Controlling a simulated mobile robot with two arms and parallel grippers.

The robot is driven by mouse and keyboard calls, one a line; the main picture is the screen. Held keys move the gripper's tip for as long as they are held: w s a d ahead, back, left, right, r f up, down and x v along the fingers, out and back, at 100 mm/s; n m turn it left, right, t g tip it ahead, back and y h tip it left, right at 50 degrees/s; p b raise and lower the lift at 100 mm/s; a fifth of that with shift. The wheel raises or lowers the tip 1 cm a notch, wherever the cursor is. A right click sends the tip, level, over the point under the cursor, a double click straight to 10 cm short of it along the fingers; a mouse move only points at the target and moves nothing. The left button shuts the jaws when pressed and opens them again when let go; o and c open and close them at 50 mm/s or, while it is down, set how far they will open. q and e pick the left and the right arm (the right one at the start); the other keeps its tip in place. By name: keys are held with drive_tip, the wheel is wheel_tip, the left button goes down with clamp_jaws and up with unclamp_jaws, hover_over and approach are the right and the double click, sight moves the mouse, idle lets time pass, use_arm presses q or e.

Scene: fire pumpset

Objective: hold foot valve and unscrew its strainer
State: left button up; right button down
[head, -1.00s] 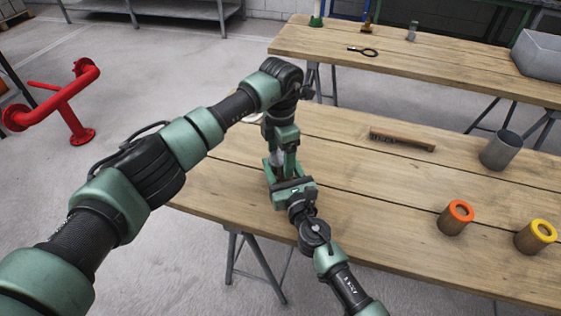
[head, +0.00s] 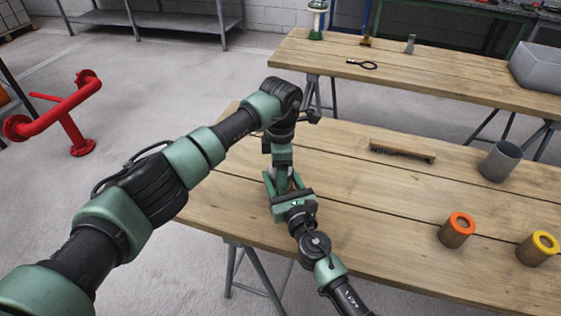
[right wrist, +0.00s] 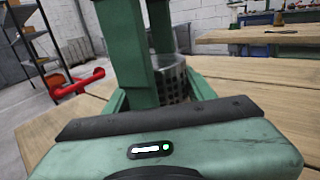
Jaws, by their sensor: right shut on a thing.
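A grey metal cylinder with rows of holes, the strainer (right wrist: 175,87), shows in the right wrist view, with a smooth grey band above the holes. It stands upright between the fingers of my right gripper (right wrist: 160,97), which is shut on it. In the head view the right gripper (head: 284,183) reaches in from the front over the near table. My left gripper (head: 281,162) points down from above. Its two green fingers stand in front of the cylinder in the right wrist view (right wrist: 143,95); their grip is not clear. The rest of the foot valve is hidden.
On the near table (head: 370,225) are a brush (head: 402,151), a grey cup (head: 499,162), an orange-topped cylinder (head: 458,230) and a yellow-topped one (head: 538,248). A far table (head: 450,84) holds a grey bin (head: 538,65). Red pipework (head: 65,115) stands left.

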use_arm(q)
drive_tip(key=shift+f, duration=0.85)
drive_tip(key=c, duration=1.4)
drive_tip(key=n, duration=0.4)
use_arm(e)
drive_tip(key=shift+d, duration=0.1)
use_arm(q)
drive_tip(key=shift+c, duration=0.2)
drive_tip(key=o, duration=1.5)
drive_tip(key=shift+o, duration=0.2)
